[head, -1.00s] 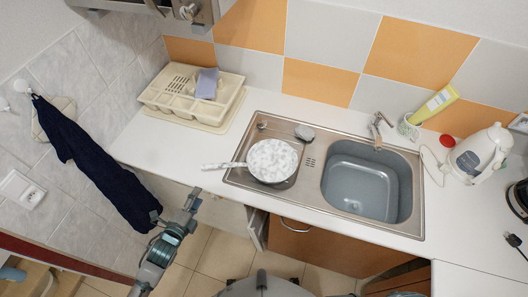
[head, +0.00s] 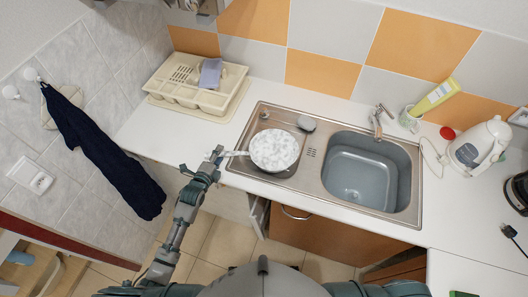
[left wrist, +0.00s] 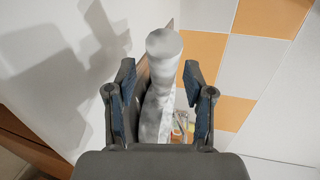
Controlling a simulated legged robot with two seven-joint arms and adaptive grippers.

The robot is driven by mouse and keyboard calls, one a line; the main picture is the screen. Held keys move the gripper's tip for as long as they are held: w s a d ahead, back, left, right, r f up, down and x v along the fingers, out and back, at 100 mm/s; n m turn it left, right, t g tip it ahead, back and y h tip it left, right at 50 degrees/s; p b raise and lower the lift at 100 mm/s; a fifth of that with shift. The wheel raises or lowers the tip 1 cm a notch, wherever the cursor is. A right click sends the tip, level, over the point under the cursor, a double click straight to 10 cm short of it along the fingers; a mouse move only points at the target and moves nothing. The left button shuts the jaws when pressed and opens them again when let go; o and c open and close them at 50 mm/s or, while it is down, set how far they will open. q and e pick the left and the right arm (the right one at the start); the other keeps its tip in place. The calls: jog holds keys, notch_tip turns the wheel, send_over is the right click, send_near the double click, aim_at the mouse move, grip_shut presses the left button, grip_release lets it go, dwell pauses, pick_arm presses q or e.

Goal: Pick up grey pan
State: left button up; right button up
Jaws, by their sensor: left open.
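The pan (head: 274,150) is grey-white and speckled. My left gripper (head: 213,157) is at the handle's free end. In the left wrist view the speckled handle (left wrist: 162,60) stands between the two open fingers of the left gripper (left wrist: 159,84), with visible gaps on both sides. The pan's bowl is not clear in the wrist view. My right gripper is not in view.
The sink basin (head: 362,183) is right of the pan. A cream dish rack (head: 190,96) stands at the back left. A dark cloth (head: 105,155) hangs on the left wall. A kettle (head: 478,148) and a yellow bottle (head: 435,97) stand at the right.

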pick_arm(q)
jog(key=shift+w+d+f, duration=0.15)
jog(key=shift+w+d, duration=0.15)
jog(key=shift+w, duration=0.2)
jog(key=shift+s+d, duration=0.15)
jog(key=shift+c, duration=0.8)
jog(key=c, duration=0.8)
grip_shut()
jog(key=shift+a, duration=0.2)
